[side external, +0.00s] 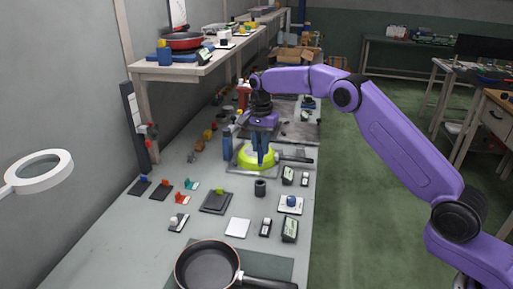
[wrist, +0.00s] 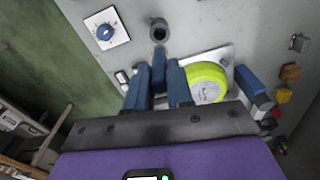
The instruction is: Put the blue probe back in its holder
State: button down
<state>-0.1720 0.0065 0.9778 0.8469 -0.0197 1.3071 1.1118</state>
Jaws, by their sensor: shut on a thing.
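My gripper (wrist: 159,82) points down in the wrist view, its two blue fingers closed around a narrow blue piece, the blue probe (wrist: 158,74). A small dark cylindrical cup (side external: 260,187), which looks like the holder, stands on the bench nearer the camera than the gripper. It also shows in the wrist view (wrist: 158,31), beyond the fingertips, with its round opening visible and apart from the probe.
A white box with a blue knob (side external: 290,204), small meters and switches stand around the cup. A dark frying pan (side external: 207,268) sits at the near end.

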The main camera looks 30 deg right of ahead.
aim_at(261, 165)
jog(key=shift+f, duration=2.9)
jog(key=shift+f, duration=2.85)
jog(key=c, duration=0.9)
grip_release()
notch_tip(261, 165, up, 17)
jog(key=shift+s+a+r, duration=0.15)
jog(key=shift+r, duration=0.05)
